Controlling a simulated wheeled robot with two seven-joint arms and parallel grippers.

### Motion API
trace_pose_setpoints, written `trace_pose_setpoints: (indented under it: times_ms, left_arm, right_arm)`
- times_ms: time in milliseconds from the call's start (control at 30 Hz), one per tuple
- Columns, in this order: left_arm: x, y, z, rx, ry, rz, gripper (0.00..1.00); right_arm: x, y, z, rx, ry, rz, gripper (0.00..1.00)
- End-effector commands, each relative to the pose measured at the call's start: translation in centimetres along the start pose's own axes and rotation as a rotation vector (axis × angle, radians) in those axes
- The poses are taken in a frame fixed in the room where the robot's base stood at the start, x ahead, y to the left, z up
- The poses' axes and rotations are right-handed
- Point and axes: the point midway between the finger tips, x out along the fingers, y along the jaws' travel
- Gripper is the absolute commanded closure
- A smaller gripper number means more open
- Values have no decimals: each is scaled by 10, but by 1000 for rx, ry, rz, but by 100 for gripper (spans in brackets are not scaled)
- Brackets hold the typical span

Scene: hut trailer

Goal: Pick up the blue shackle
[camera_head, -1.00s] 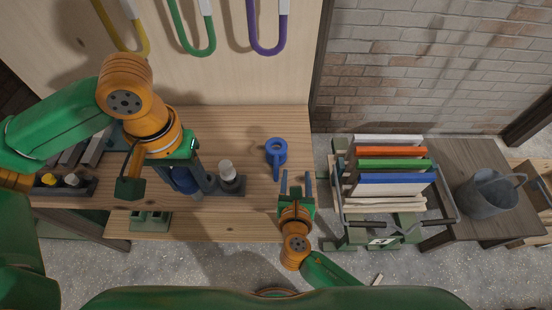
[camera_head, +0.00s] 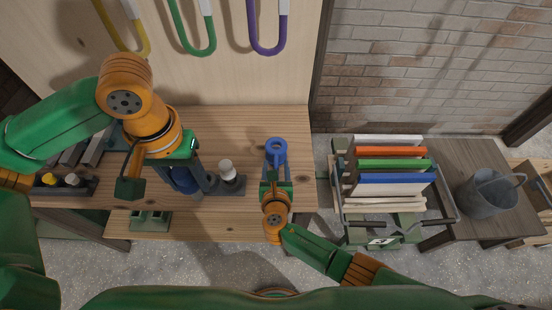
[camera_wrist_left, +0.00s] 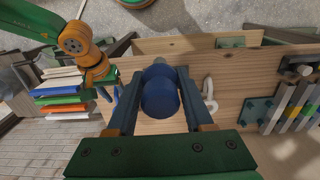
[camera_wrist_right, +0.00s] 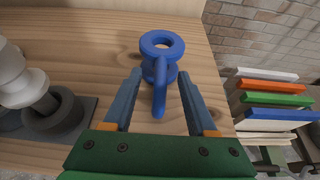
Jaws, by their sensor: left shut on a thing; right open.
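The blue shackle (camera_head: 276,149) stands on the wooden bench near its right end. In the right wrist view it (camera_wrist_right: 159,42) shows a ring on top and a rod pointing toward me. My right gripper (camera_head: 276,172) is open, just in front of it. In the right wrist view its fingers (camera_wrist_right: 159,78) lie either side of the rod, with gaps showing. My left gripper (camera_head: 192,184) is shut on a blue rounded object (camera_wrist_left: 160,92), which also shows in the head view (camera_head: 183,180). What the lower end of that object is like is hidden.
A grey shackle-like piece (camera_head: 229,180) with a light top stands left of the blue shackle. A rack with coloured boards (camera_head: 390,178) is right of the bench, and a metal bucket (camera_head: 490,192) is further right. Coloured hooks (camera_head: 200,40) hang on the back board.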

Motion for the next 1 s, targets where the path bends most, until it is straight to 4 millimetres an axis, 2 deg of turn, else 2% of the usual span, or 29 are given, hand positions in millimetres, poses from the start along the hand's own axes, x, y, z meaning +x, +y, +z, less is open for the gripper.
trace_pose_setpoints:
  times_ms: [167,200,400,1000]
  left_arm:
    - [0,0,0,0,0,0,100]
    - [0,0,0,0,0,0,100]
    - [0,0,0,0,0,0,100]
    - [0,0,0,0,0,0,100]
  right_arm:
    - [1,0,0,0,0,0,43]
    - [1,0,0,0,0,0,45]
    - [0,0,0,0,0,0,99]
    - [0,0,0,-1,0,0,100]
